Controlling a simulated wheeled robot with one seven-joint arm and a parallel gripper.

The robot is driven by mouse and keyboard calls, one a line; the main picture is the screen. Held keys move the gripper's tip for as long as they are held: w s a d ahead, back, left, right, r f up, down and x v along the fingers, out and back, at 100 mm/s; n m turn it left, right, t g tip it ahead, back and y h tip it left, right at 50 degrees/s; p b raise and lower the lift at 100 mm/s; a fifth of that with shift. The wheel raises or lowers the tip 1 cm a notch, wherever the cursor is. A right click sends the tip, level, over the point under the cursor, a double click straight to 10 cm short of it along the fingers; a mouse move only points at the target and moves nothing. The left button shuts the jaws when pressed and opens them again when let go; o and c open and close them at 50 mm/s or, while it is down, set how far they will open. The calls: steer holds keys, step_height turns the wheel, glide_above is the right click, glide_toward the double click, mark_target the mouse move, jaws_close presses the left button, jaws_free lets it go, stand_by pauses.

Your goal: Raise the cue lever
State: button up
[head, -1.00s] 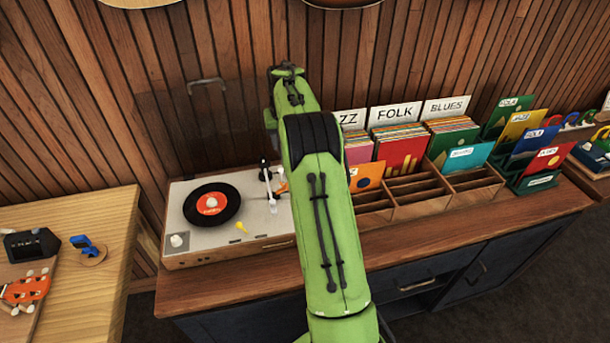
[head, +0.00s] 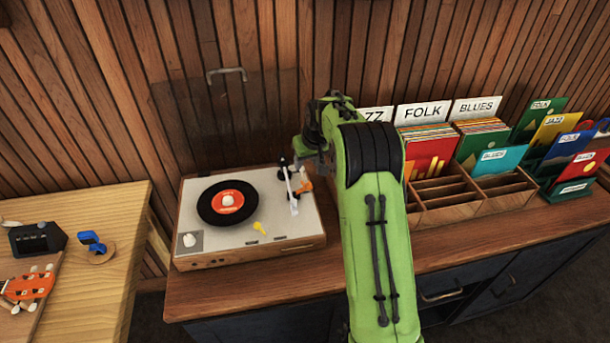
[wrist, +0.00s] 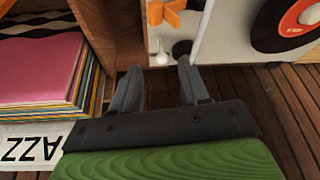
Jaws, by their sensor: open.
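The record player (head: 190,218) stands on the wooden cabinet, with a black record (head: 243,208) with a red label on its platter. Its white tonearm (head: 291,190) lies to the right of the record. In the wrist view the orange piece (wrist: 165,12) is at the top, beyond the fingertips. My gripper (wrist: 157,72) is open and empty, with its fingers just short of the tonearm's round black rear end (wrist: 181,48). In the head view my arm mostly hides the gripper.
A wooden record crate (head: 440,205) with sleeves and divider cards stands close on the right. Its side wall and a pink sleeve (wrist: 40,65) are near my fingers. A clear raised lid (head: 235,120) stands behind the player.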

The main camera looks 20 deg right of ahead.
mark_target(302, 174)
steer(key=x, duration=0.8)
steer(key=shift+w+f+b, duration=0.1)
steer(key=shift+f+b, duration=0.15)
steer(key=shift+b, duration=0.1)
jaws_close()
steer(key=shift+r, duration=0.15)
